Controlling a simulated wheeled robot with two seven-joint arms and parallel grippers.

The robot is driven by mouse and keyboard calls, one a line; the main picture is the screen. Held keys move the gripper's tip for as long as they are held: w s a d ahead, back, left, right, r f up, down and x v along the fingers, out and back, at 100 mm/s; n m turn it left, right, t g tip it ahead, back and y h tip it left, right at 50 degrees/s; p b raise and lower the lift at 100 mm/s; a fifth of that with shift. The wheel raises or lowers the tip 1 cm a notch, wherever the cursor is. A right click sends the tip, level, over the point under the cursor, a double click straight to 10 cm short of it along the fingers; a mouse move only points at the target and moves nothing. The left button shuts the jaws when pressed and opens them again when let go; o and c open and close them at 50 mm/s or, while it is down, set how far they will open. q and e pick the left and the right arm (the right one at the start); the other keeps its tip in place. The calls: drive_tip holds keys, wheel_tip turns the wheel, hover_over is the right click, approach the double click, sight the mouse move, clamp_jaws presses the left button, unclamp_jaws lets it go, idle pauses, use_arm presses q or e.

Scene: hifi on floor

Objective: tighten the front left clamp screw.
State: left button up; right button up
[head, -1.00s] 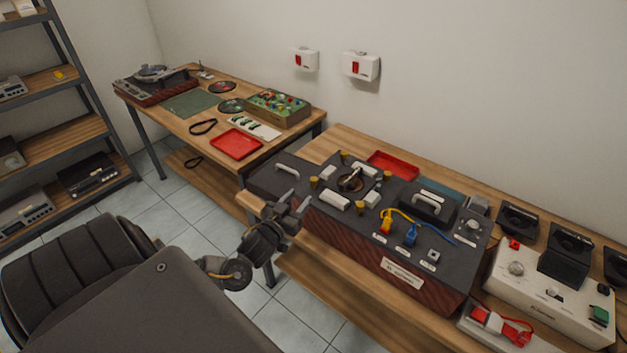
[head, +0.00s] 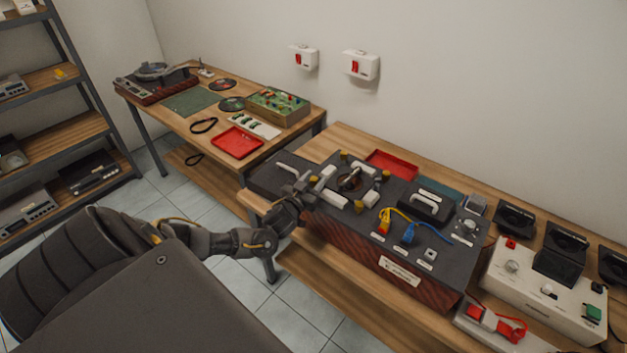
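A large unit (head: 345,238) with a dark grey top and ribbed reddish-brown front lies on the right bench. Its top carries several yellow-brass clamp screws around a round dark opening (head: 349,182): two at the back (head: 343,156) and (head: 386,176), and one at front right (head: 359,207). The front left screw (head: 315,179) is largely hidden by my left gripper (head: 303,184). The gripper is right at this screw, at the unit's left front edge. Contact and the gap between its fingers cannot be made out. My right gripper is not in view.
A cream device (head: 549,293) stands at right. A second bench (head: 177,129) stands at back left.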

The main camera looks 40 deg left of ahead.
use_arm(q)
clamp_jaws()
drive_tip(key=c, duration=0.8)
unclamp_jaws()
drive_tip(key=m+h+b, duration=0.2)
drive_tip(key=h, duration=0.1)
drive_tip(key=shift+a+f+h, duration=0.1)
drive_tip(key=shift+f+h, duration=0.05)
drive_tip(key=shift+h, duration=0.15)
drive_tip(key=m+g+h+b, duration=0.2)
drive_tip(key=m+h+b, duration=0.1)
drive_tip(key=h+b, duration=0.1)
drive_tip(key=m+g+h+b, duration=0.2)
drive_tip(key=m+h+b, duration=0.1)
drive_tip(key=b, duration=0.3)
drive_tip(key=m+g+h+b, duration=0.1)
drive_tip(key=m+h+b, duration=0.2)
drive_tip(key=h+b, duration=0.2)
drive_tip(key=shift+m+g+h, duration=0.4)
drive_tip(key=shift+h, duration=0.1)
drive_tip(key=shift+b, duration=0.4)
drive_tip(key=shift+r+m+g+h+b, duration=0.25)
drive_tip(key=shift+m+g+h+b, duration=0.25)
drive_tip(key=shift+g+h+b, duration=0.15)
